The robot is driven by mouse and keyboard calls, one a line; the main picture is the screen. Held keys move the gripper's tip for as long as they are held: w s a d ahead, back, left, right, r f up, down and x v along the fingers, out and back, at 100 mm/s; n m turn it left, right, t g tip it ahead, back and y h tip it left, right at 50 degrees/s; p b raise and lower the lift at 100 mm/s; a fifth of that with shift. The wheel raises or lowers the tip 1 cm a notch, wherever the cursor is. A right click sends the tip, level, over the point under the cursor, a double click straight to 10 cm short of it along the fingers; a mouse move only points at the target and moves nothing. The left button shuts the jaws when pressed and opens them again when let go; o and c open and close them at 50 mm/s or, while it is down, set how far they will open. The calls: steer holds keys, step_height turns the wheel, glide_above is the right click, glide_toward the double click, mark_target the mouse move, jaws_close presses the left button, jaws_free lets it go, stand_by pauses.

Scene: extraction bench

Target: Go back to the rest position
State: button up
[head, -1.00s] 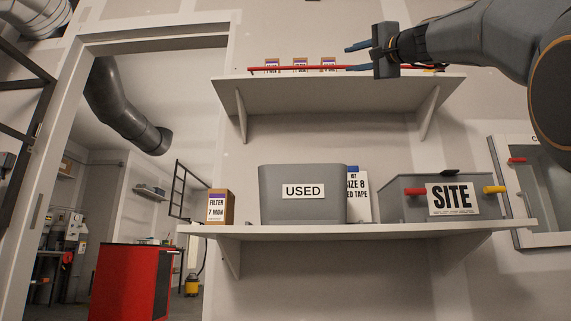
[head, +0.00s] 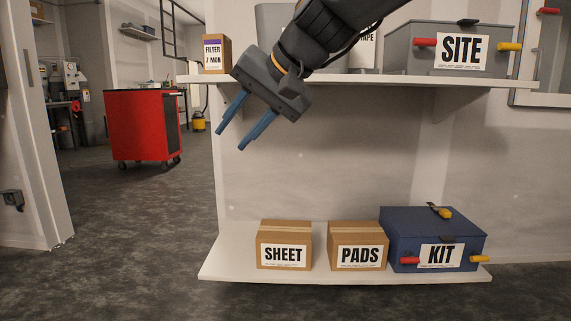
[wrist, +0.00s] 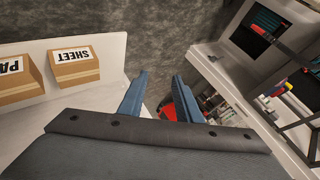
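My gripper (head: 246,128) hangs in front of the middle shelf in the head view, pointing down and to the left. Its two blue fingers are spread apart with nothing between them. In the wrist view the fingers (wrist: 158,98) also stand apart and empty, over the floor beside the low shelf. My dark arm reaches in from the top of the head view and covers most of the grey bin behind it.
The middle shelf (head: 340,79) holds a filter box (head: 215,54) and a grey SITE case (head: 450,46). The low shelf (head: 230,262) holds a SHEET box (head: 284,243), a PADS box (head: 358,245) and a blue KIT case (head: 432,236). A red cabinet (head: 138,128) stands beyond the doorway. Floor at left is clear.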

steer(key=s+d+f+n+g+h+p, duration=0.2)
steer(key=s+d+f+n+g+h, duration=0.15)
steer(key=s+f, duration=0.95)
steer(key=s+d+f+n+g+h+p, duration=0.2)
steer(key=s+d+f+n+h, duration=0.15)
steer(key=s+f, duration=0.95)
steer(key=d+r+m+p, duration=0.2)
steer(key=d+r+p, duration=0.5)
steer(key=r+p, duration=0.3)
steer(key=s+d+r+m+p, duration=0.1)
steer(key=d+r+m+p, duration=0.1)
steer(key=d+r+p, duration=0.5)
steer(key=s+d+r+m+p, duration=0.1)
steer(key=d+r+p, duration=0.6)
steer(key=r+p, duration=0.7)
steer(key=m+p, duration=0.1)
steer(key=p, duration=0.6)
steer(key=shift+d+r+m+h, duration=0.15)
steer(key=shift+r+m+h, duration=0.15)
steer(key=shift+r, duration=0.1)
